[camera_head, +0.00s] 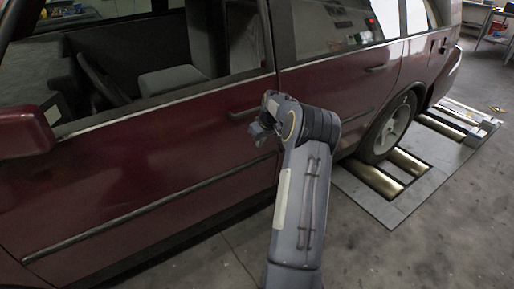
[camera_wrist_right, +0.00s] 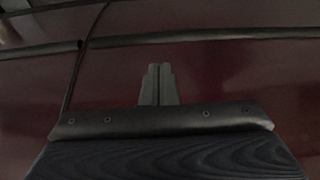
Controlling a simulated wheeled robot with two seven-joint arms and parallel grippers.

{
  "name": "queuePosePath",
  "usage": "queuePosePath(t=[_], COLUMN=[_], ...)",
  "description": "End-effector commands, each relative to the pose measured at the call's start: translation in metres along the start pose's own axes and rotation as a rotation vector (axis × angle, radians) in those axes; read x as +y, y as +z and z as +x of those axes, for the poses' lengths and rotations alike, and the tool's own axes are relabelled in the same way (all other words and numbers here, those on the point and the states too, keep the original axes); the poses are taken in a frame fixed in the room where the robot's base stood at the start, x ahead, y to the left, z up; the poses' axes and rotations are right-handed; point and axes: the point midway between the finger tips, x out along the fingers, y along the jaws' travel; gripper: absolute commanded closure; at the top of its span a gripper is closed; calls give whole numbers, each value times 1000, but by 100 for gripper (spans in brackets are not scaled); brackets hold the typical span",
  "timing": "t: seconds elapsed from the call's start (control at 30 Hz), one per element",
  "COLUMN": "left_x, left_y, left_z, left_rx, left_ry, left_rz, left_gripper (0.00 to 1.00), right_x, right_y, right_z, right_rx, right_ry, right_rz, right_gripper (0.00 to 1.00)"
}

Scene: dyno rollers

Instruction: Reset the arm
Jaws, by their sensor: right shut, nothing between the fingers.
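My right arm reaches up from the bottom of the head view, and its wrist is bent toward the side of a dark red car (camera_head: 150,190). My right gripper (camera_head: 257,132) is small and partly hidden by its own wrist there, near the front door handle (camera_head: 245,112). I cannot tell the exact gap to the door. In the right wrist view the two grey fingers (camera_wrist_right: 160,72) are together with nothing between them. Behind them is the dark red car body with a dark trim strip (camera_wrist_right: 200,36). My left gripper is not in view.
The car's rear wheel (camera_head: 391,130) stands at metal rollers (camera_head: 380,182) set in a grey floor plate (camera_head: 358,196). A side mirror (camera_head: 24,131) juts out at the left. Concrete floor (camera_head: 440,230) is clear at lower right. A table (camera_head: 495,22) stands at the far right.

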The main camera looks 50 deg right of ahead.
Motion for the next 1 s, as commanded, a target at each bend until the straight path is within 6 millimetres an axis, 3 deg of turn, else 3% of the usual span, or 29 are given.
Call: queuePosePath(t=[0.37, 0.47, 0.57, 0.67, 0.77, 0.87, 1.0], left_x=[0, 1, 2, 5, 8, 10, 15], left_y=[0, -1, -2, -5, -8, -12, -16], left_z=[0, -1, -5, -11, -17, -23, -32], left_rx=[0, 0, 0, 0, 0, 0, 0], left_ry=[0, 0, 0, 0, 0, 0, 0], left_rz=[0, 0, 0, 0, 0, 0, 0], left_gripper=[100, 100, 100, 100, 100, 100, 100], right_x=[-1, -10, -42, -96, -156, -214, -284], right_y=[1, -3, -11, -14, -3, 23, 85], right_z=[-10, -19, -44, -86, -133, -177, -231], right_rx=[-3, 2, 13, 28, 41, 53, 64], right_ry=[-1, -6, -26, -62, -105, -155, -233], right_rz=[0, -5, -22, -43, -61, -75, -86], right_gripper=[100, 100, 100, 100, 100, 100, 100])
